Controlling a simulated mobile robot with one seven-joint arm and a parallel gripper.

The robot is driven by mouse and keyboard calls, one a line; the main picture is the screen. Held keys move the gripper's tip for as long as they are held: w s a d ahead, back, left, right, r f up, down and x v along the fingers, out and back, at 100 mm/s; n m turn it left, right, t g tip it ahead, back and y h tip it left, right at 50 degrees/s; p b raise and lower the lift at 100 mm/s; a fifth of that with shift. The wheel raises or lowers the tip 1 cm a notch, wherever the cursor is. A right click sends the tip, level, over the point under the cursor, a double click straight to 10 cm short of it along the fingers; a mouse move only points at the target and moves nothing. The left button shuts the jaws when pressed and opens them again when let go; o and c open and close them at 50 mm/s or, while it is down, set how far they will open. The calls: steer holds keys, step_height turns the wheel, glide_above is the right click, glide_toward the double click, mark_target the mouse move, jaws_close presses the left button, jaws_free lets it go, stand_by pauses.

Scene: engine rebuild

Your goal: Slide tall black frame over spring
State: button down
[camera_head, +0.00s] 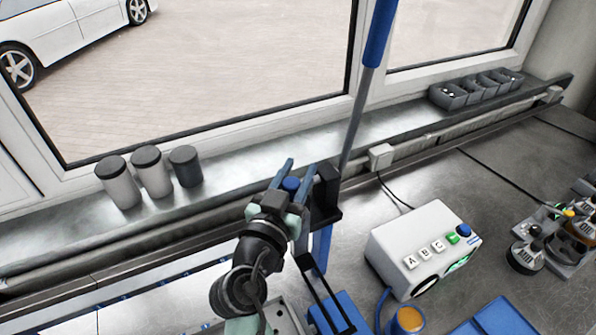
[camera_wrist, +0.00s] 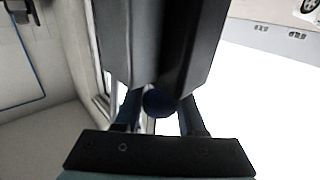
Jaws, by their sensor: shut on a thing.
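The tall black frame (camera_head: 326,187) has a thick dark upper part just right of my gripper (camera_head: 291,186), and thin black bars run down from it. My gripper has blue fingers and is shut at a round dark blue knob, which seems to belong to the frame. In the wrist view the knob (camera_wrist: 160,102) sits between the fingers, and a large dark block, apparently the frame (camera_wrist: 150,45), fills the top middle. The thin bars end near a blue block (camera_head: 340,312) at the bottom of the head view. I cannot make out the spring.
A rod with a blue handle (camera_head: 380,35) rises beside the frame. A white box with lettered buttons (camera_head: 422,248) stands to the right, near an orange-topped blue cup (camera_head: 408,320). Several canisters (camera_head: 152,172) and dark bins (camera_head: 476,90) line the sill.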

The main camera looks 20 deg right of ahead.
steer(key=a+b, duration=1.2)
steer(key=a, duration=0.9)
steer(key=shift+s+b, duration=0.3)
steer(key=shift+s, duration=0.05)
steer(key=shift+a, duration=0.1)
steer(key=c, duration=0.5)
jaws_free()
steer(key=b+v, duration=0.4)
steer(key=v, duration=0.9)
